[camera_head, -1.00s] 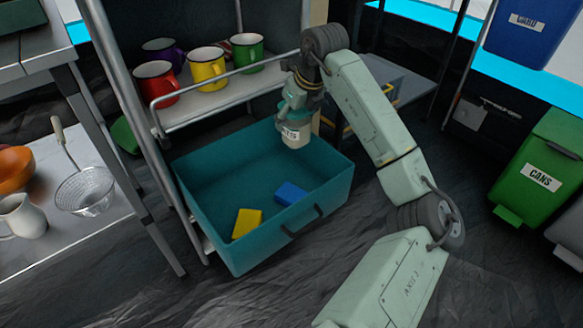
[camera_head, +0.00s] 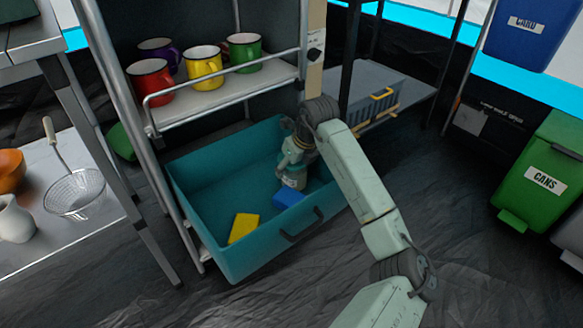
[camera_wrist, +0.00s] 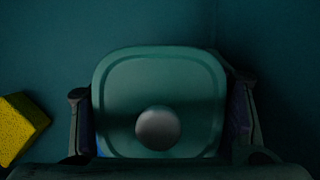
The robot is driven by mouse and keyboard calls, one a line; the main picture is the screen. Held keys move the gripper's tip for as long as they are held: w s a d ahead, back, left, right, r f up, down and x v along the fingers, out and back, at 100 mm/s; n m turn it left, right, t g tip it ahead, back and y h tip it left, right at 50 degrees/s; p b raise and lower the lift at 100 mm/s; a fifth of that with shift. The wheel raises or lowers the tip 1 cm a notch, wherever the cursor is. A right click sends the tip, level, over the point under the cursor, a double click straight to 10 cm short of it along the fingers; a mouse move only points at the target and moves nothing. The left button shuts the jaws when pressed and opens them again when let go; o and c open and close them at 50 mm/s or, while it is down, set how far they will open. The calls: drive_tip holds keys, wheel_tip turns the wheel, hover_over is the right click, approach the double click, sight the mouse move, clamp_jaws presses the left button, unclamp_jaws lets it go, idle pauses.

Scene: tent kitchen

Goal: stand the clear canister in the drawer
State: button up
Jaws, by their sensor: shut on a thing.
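The canister (camera_head: 293,180) is held upright by my gripper (camera_head: 291,165), low inside the teal drawer (camera_head: 245,262). In the wrist view its green lid (camera_wrist: 160,85) with a round metal knob (camera_wrist: 158,128) fills the middle. My gripper's fingers (camera_wrist: 163,115) close on either side of the lid in that view. The canister is just behind the blue block (camera_head: 288,200) in the head view. Whether its base touches the drawer floor is hidden.
A yellow sponge (camera_head: 243,228) lies on the drawer floor to the left; it also shows in the wrist view (camera_wrist: 18,127). The rack shelf (camera_head: 215,92) with several mugs is above the drawer's back.

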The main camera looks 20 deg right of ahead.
drive_tip(key=o, duration=1.4)
drive_tip(key=shift+c, duration=0.2)
drive_tip(key=p+v, duration=0.2)
drive_tip(key=v, duration=1)
drive_tip(key=shift+r+p, duration=0.15)
drive_tip(key=shift+p, duration=0.15)
